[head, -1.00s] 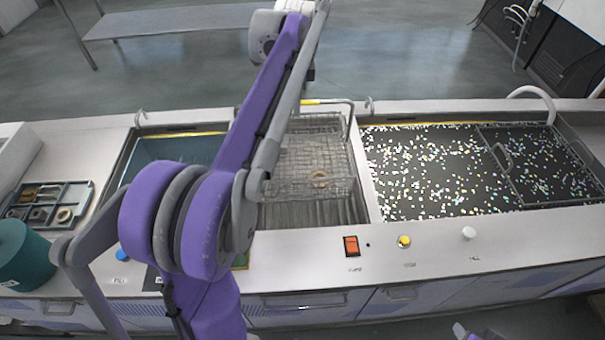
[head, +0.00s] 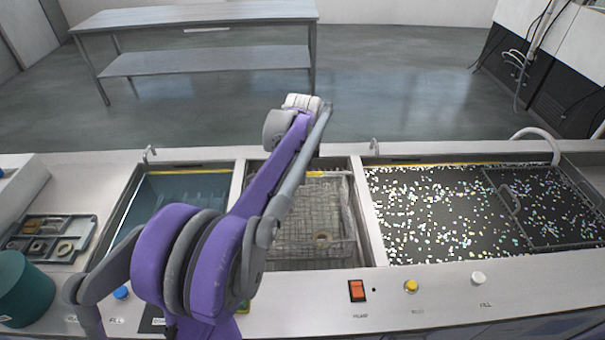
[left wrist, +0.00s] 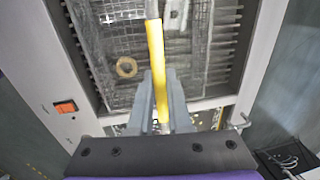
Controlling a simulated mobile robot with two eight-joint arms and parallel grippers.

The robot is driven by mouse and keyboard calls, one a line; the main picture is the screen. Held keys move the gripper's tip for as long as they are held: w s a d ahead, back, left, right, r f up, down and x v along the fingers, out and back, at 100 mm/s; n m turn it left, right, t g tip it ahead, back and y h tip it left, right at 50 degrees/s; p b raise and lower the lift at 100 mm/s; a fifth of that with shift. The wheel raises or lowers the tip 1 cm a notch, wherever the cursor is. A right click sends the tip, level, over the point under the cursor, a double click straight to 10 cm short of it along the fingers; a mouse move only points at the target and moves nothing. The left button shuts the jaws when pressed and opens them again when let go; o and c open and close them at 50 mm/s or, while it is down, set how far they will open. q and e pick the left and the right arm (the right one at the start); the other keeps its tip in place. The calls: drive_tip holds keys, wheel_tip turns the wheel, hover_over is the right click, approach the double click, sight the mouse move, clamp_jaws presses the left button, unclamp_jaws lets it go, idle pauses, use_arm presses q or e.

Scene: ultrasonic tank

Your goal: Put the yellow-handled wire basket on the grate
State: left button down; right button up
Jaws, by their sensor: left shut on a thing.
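The wire basket (head: 335,208) is in the middle tank, partly hidden by my left arm. A tan ring (head: 322,240) shows inside it. Its yellow handle (head: 316,174) shows at the far side in the head view. In the left wrist view my left gripper (left wrist: 160,100) is shut on the yellow handle (left wrist: 157,60), with the wire basket (left wrist: 110,45) beneath. Ribs of the grate (left wrist: 222,50) show beside the basket. I cannot tell whether the basket touches the grate. My right gripper is not in view.
The left tank (head: 185,187) holds bluish liquid. The right tank (head: 420,215) is dark with pale specks and a handled mesh lid or basket (head: 545,205). A parts tray (head: 82,228) and teal container (head: 22,290) stand left. An orange switch (head: 357,291) is on the front ledge.

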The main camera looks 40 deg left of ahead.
use_arm(q)
drive_tip(key=c, duration=1.3)
unclamp_jaws()
drive_tip(key=o, duration=0.5)
drive_tip(key=shift+c, duration=0.2)
wheel_tip(320, 180, up, 12)
drive_tip(key=s+d, duration=0.1)
drive_tip(key=s+d+f+n+t+h, duration=0.1)
drive_tip(key=s+d+f+n+t, duration=0.3)
drive_tip(key=s+d+f+n, duration=0.6)
drive_tip(key=s+d+f, duration=0.7)
drive_tip(key=s+d, duration=0.2)
drive_tip(key=d, duration=0.1)
drive_tip(key=shift+d+f+t+p, duration=0.2)
drive_tip(key=shift+d+t+p, duration=0.15)
drive_tip(key=shift+d+t, duration=0.05)
